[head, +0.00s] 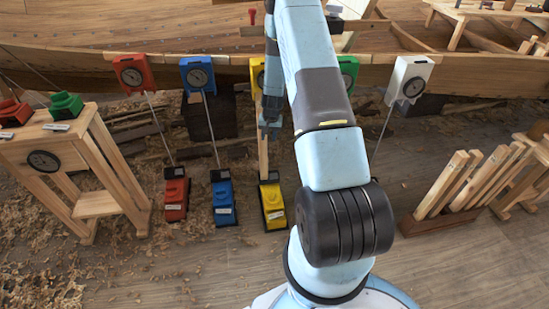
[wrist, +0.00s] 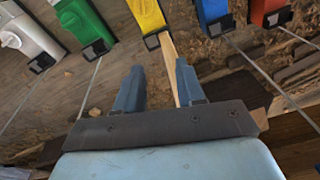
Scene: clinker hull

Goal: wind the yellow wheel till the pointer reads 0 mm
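A yellow gauge box (head: 256,68) sits on the hull's edge, mostly hidden behind my arm. Its dial and pointer cannot be read. A yellow floor unit (head: 273,205) stands below it; it also shows at the top of the wrist view (wrist: 146,14). A pale wooden strip (head: 262,150) runs up from near this unit towards the gauge. I cannot make out a yellow wheel. My gripper (head: 268,130) is in front of the hull, below the yellow box. In the wrist view its fingers (wrist: 159,66) are apart and empty, with the strip (wrist: 171,60) appearing between or beyond them.
Red (head: 133,73), blue (head: 197,74), green (head: 349,70) and white (head: 409,79) gauge boxes line the hull, with rods running down from several. Red (head: 176,198) and blue (head: 223,203) floor units stand left. A wooden stand (head: 70,150) is far left, a rack of slats (head: 465,185) right.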

